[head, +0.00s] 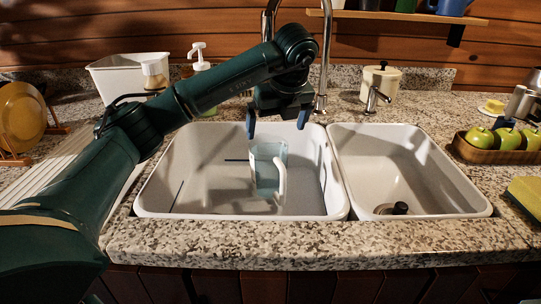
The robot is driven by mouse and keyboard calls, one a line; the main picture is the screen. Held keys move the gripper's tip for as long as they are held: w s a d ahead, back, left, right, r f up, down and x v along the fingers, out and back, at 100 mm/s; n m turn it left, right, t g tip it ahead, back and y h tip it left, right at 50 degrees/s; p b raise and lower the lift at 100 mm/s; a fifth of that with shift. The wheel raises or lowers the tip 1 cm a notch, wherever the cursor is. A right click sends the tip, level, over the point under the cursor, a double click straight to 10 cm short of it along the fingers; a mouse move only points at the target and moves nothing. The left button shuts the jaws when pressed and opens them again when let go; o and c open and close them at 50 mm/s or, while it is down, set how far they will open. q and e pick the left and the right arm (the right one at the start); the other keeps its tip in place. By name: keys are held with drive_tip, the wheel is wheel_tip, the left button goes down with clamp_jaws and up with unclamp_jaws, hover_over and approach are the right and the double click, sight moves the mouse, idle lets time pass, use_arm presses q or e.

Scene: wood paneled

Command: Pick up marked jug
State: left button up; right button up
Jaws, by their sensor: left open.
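A clear, bluish jug with a pale handle (268,168) stands in the left basin of the white double sink (160,213). No marking on it can be made out at this size. My right gripper is not in view.
The tall faucet (325,60) rises close behind my left gripper. The right basin (385,165) holds only a dark drain piece. A soap bottle (199,60), a white tub (115,75) and a cream canister (380,82) stand behind. A wooden tray (485,153) of green apples sits at right.

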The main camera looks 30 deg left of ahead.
sight(268, 156)
use_arm(q)
drive_tip(key=shift+w+a, duration=0.15)
drive_tip(key=shift+w, duration=0.1)
drive_tip(key=shift+w+a+f, duration=0.15)
drive_tip(key=shift+f, duration=0.1)
drive_tip(key=x, duration=1.2)
drive_tip(key=shift+s+f, duration=0.25)
drive_tip(key=shift+c, duration=0.4)
drive_tip(key=c, duration=1.4)
drive_tip(key=shift+r, duration=0.15)
drive_tip(key=shift+c, duration=0.7)
